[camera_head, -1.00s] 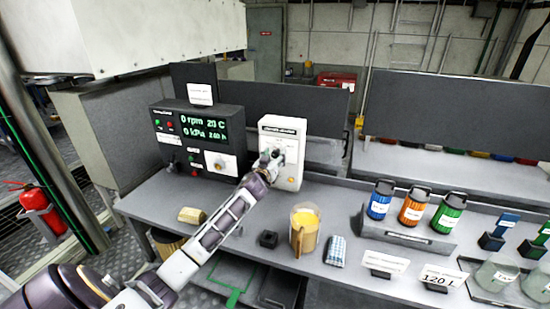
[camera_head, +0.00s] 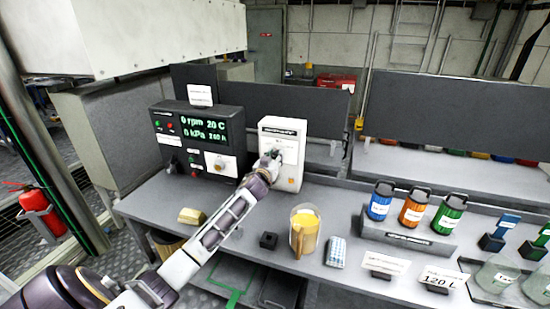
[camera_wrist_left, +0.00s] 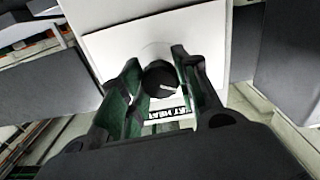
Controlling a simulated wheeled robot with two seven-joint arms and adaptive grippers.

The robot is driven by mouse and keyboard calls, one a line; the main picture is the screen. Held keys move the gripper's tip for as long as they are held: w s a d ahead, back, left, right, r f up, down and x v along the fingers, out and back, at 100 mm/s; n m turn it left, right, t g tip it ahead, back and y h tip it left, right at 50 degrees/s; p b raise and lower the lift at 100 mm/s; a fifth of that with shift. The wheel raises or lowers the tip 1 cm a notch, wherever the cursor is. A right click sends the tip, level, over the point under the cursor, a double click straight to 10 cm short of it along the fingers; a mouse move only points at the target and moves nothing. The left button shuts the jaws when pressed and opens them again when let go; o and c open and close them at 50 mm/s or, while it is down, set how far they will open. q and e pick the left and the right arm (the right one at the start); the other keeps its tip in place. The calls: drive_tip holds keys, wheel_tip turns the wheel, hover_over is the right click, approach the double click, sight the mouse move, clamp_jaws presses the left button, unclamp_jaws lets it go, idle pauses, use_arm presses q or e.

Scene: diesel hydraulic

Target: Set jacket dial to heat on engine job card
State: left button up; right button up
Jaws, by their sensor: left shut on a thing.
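The jacket dial is a round black knob (camera_wrist_left: 160,79) with a white pointer mark, on the face of a white box (camera_head: 296,134). In the left wrist view a label below the knob reads partly "HEAT". My left gripper (camera_head: 271,158) is at the box face in the head view. In the left wrist view its two fingers (camera_wrist_left: 157,83) are on either side of the knob, shut on it. The pointer mark points right and slightly down in that view. In the head view the gripper hides the knob. My right gripper is not in view.
A black control panel (camera_head: 200,113) with a green display reading 0 rpm and 20 C stands left of the box. Coloured bottles (camera_head: 412,207) stand right.

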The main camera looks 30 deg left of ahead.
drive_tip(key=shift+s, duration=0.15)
use_arm(q)
drive_tip(key=shift+m, duration=0.6)
drive_tip(key=shift+m+p, duration=0.55)
drive_tip(key=shift+m, duration=0.45)
drive_tip(key=m+p, duration=0.1)
drive_tip(key=m, duration=0.2)
drive_tip(key=m+p, duration=0.1)
drive_tip(key=m, duration=0.3)
drive_tip(key=shift+m, duration=0.7)
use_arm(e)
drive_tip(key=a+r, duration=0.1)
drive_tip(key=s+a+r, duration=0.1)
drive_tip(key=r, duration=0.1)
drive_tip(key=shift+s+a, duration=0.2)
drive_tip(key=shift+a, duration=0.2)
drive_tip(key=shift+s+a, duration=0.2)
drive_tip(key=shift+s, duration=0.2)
